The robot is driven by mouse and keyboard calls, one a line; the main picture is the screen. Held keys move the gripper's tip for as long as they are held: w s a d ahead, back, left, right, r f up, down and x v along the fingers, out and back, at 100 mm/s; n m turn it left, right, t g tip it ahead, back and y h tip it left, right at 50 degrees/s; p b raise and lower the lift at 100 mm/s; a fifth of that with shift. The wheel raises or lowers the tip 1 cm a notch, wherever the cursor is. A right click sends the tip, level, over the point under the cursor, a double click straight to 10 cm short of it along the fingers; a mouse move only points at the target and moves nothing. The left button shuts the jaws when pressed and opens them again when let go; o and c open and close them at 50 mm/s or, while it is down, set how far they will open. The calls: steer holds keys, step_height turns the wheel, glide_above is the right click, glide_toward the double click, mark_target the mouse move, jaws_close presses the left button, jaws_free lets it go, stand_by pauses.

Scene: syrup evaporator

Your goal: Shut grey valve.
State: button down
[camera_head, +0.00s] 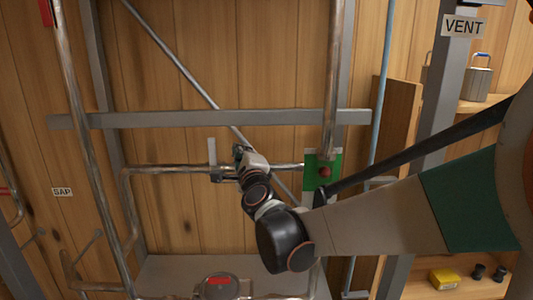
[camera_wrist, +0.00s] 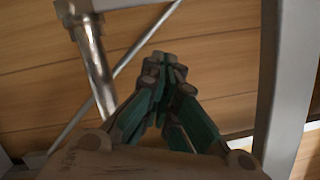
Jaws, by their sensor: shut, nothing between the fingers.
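The grey valve (camera_head: 212,152) is on the horizontal metal pipe in the head view. Its flat grey lever stands upright, across the line of the pipe. My gripper (camera_head: 240,153) is just right of the lever, in front of the pipe, with a small gap between them in the picture; I cannot tell the depth. In the wrist view my gripper (camera_wrist: 165,65) has its green-sided fingers drawn together at the tips with nothing between them. I cannot make out the valve in the wrist view. My wrist hides part of the pipe right of the valve.
A grey crossbar (camera_head: 180,119) runs above the pipe. A red knob (camera_head: 324,171) on a green plate sits to the right. Vertical pipes (camera_head: 85,130) stand at left. A VENT sign (camera_head: 463,26) marks a grey post. A metal pipe (camera_wrist: 93,65) shows in the wrist view.

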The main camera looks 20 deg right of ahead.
steer(key=s+a, duration=0.1)
steer(key=s, duration=0.8)
steer(key=s+d+f+m+g+h+b, duration=0.2)
steer(key=s+d+f+m+b, duration=0.3)
steer(key=m, duration=0.5)
steer(key=s+d+f+m+g+h+b, duration=0.1)
steer(key=s+d+f+m+g+b, duration=0.15)
steer(key=f+m, duration=0.65)
steer(key=s+d+f+m+g+h+b, duration=0.25)
steer(key=s+f+m+b, duration=0.2)
steer(key=m, duration=0.65)
steer(key=s+a+f+m+g+y+b, duration=0.2)
steer(key=s+f+m, duration=0.4)
steer(key=f+m, duration=0.3)
steer(key=s+a+f+m+g+y+b, duration=0.2)
steer(key=s+a+f+m+y+b, duration=0.3)
steer(key=f+m, duration=0.4)
steer(key=shift+s+a+f+m+g+b, duration=0.3)
steer(key=shift+s+a+f+g+b, duration=0.15)
steer(key=shift+a+f+b, duration=0.35)
